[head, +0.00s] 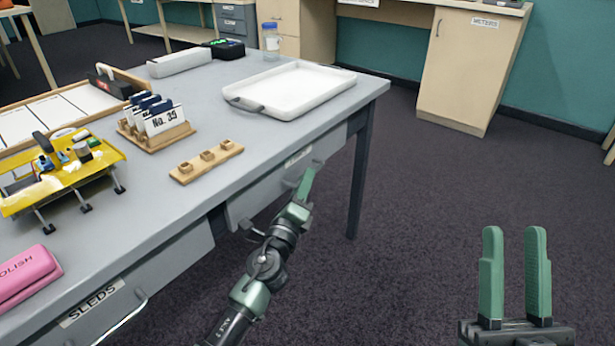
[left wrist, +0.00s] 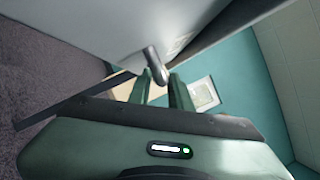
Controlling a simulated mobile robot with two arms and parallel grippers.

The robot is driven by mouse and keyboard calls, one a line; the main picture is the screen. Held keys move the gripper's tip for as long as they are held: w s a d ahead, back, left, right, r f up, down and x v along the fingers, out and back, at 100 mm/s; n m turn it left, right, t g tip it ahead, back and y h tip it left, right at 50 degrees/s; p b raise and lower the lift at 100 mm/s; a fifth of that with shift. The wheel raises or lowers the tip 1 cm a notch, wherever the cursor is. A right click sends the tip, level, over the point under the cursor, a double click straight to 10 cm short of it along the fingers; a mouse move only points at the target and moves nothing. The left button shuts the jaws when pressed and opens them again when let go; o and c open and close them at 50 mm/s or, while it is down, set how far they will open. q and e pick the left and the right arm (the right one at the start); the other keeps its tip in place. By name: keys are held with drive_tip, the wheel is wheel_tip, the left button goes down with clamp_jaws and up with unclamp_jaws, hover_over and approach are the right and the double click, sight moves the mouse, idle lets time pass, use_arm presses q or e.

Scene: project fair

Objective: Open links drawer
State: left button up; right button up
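A grey drawer (head: 245,203) sits under the right part of the table; its label (head: 298,157) is too small to read. The left end of its bar handle (head: 248,229) shows; my arm hides the rest. My left gripper (head: 307,184) is at this drawer's front. In the left wrist view, a grey handle (left wrist: 155,65) reaches between the tips of its parted fingers (left wrist: 160,88); contact cannot be told. A second drawer (head: 110,298), labelled SLEDS, is at lower left. My right gripper (head: 515,275) is open and empty, away from the table at lower right.
The grey table (head: 225,100) carries a white tray (head: 290,90), a card holder (head: 157,130), a wooden block strip (head: 207,162), a yellow model (head: 60,175) and a pink case (head: 25,278). A table leg (head: 360,180) stands at right. The floor (head: 440,190) right of it is clear.

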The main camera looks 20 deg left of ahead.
use_arm(q)
drive_tip(key=shift+x, duration=0.85)
clamp_jaws()
drive_tip(key=shift+f, duration=0.1)
idle(0.7)
